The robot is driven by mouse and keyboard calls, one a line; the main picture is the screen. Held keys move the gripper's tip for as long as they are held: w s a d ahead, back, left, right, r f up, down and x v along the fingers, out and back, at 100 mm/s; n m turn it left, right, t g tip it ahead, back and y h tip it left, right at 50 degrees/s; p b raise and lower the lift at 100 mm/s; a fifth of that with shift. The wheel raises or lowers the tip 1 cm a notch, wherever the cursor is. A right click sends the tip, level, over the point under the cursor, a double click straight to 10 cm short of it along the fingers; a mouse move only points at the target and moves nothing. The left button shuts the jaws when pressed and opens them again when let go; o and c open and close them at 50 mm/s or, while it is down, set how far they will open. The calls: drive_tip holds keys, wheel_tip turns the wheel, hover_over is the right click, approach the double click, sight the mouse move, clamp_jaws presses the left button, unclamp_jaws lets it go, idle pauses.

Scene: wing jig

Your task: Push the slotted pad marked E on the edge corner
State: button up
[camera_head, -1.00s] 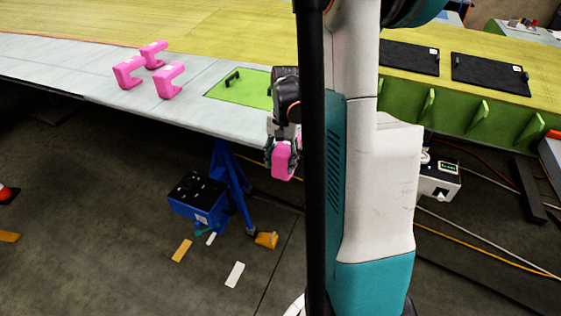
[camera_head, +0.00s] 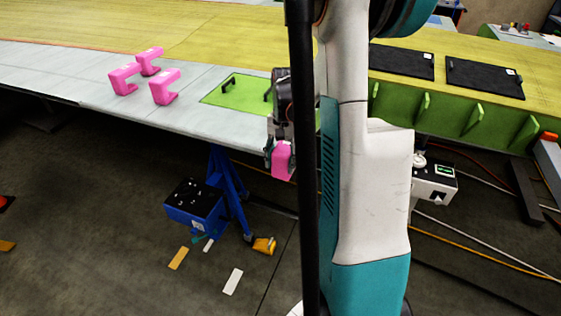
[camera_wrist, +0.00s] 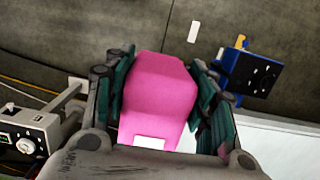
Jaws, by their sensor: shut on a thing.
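My gripper (camera_wrist: 162,100) is shut on a pink slotted pad (camera_wrist: 160,88), with a finger on each side of it in the wrist view. In the head view the held pad (camera_head: 282,159) hangs at the front edge of the wing (camera_head: 150,118), beside the green panel (camera_head: 228,92). My arm's dark post hides part of the gripper there. I cannot tell whether the pad touches the edge. Several other pink pads (camera_head: 165,88) stand on the wing's grey surface to the left. No letter E is readable on any pad.
A blue box (camera_head: 194,203) on a blue stand (camera_head: 228,178) is below the wing edge. Black panels (camera_head: 401,61) and green ribs (camera_head: 465,116) are to the right. A white device (camera_head: 434,184) stands right of my column. Cables cross the floor.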

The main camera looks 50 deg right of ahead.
drive_tip(key=shift+d, duration=0.15)
drive_tip(key=o, duration=1.2)
drive_tip(key=shift+d, duration=0.1)
drive_tip(key=shift+w, duration=0.1)
drive_tip(key=r, duration=0.4)
drive_tip(key=d+r, duration=0.1)
drive_tip(key=r, duration=0.6)
drive_tip(key=shift+w+d+r, duration=0.25)
drive_tip(key=shift+w+r, duration=0.05)
drive_tip(key=shift+r, duration=0.1)
